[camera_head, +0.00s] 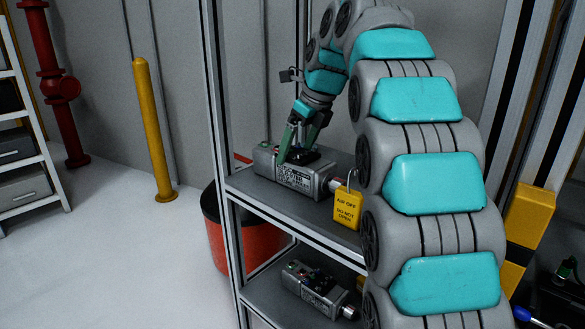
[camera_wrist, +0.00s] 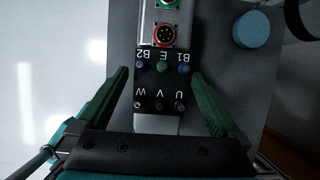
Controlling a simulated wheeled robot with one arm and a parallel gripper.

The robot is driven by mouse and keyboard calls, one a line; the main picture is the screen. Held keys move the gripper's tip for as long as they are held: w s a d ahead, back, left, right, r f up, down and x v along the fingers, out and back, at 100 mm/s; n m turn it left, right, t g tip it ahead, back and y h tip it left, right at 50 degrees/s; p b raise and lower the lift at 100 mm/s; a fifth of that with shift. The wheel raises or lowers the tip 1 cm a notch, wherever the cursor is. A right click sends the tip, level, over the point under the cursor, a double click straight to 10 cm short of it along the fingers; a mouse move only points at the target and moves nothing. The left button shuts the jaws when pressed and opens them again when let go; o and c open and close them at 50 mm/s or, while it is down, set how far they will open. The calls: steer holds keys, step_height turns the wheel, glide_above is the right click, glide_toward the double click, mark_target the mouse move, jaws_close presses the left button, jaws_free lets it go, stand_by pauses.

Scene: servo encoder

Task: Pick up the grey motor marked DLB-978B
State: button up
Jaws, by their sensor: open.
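A grey motor (camera_head: 290,176) lies on the upper shelf (camera_head: 262,204), with white lettering on its side that is too small to read surely. A second, similar grey motor (camera_head: 318,286) lies on the lower shelf. My gripper (camera_head: 297,155) is over the upper motor, pointing down. In the wrist view, the open green fingers of my gripper (camera_wrist: 160,76) stand on either side of the motor's black terminal block (camera_wrist: 161,88), marked U, V, W and B1, E, B2. Gaps show between the fingers and the block. Whether the fingertips touch the motor body is unclear.
A yellow "AIR OFF" tag (camera_head: 347,207) with a padlock shackle hangs at the upper shelf's edge by the motor's shaft end. Metal rack posts (camera_head: 221,120) flank the shelves. A red and black bin (camera_head: 259,245) stands behind the rack. A yellow post (camera_head: 153,130) stands at left.

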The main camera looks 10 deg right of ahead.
mark_target(295, 152)
steer(key=x, duration=0.4)
steer(key=shift+f, duration=0.1)
steer(key=shift+c, duration=0.4)
jaws_close()
